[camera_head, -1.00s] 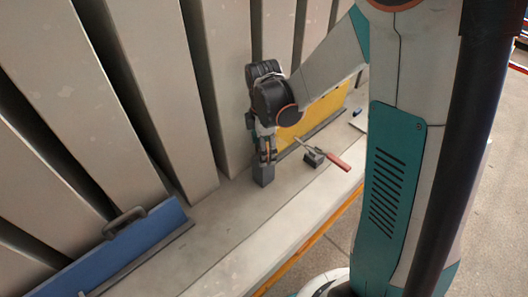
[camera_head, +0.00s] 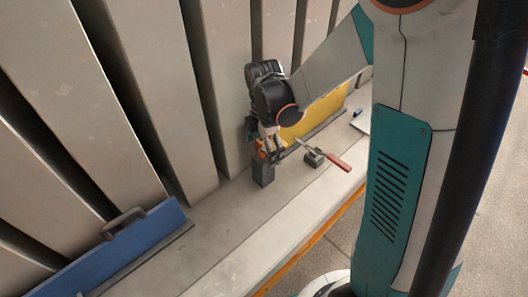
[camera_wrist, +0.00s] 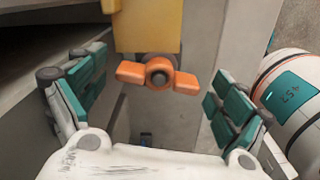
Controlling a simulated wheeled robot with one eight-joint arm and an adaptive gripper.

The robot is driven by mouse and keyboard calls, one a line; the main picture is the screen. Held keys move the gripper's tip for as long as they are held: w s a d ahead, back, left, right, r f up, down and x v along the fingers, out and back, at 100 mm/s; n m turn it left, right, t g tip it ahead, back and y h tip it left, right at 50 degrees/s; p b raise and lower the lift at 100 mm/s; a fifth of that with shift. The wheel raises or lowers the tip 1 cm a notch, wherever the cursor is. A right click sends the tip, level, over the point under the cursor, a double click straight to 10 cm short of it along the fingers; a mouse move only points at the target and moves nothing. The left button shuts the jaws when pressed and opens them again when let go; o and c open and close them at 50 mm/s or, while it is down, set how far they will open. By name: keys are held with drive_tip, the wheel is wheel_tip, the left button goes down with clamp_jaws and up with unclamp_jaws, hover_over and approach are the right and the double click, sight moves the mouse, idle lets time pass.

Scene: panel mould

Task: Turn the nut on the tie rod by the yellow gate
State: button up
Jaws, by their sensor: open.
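The nut is an orange wing nut (camera_wrist: 160,75) with two wings spread left and right, around a round dark-centred rod end, in the wrist view. It sits just below a yellow part (camera_wrist: 150,28). My gripper (camera_wrist: 152,88) is open, one finger on each side of the nut, with visible gaps to both wings. In the head view, my gripper (camera_head: 270,147) is just above a dark grey block (camera_head: 262,172), beside the yellow gate (camera_head: 325,108). A bit of orange shows at the fingers there; the nut is mostly hidden.
A red-handled clamp (camera_head: 338,162) lies on the ledge right of my gripper. A blue gate (camera_head: 125,245) with a grey handle stands at the lower left. Tall grey panels (camera_head: 150,90) stand close behind my gripper. The ledge between the block and blue gate is clear.

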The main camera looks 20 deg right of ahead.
sight(264, 149)
drive_tip(key=shift+r, duration=0.1)
wheel_tip(264, 149, up, 12)
idle(0.5)
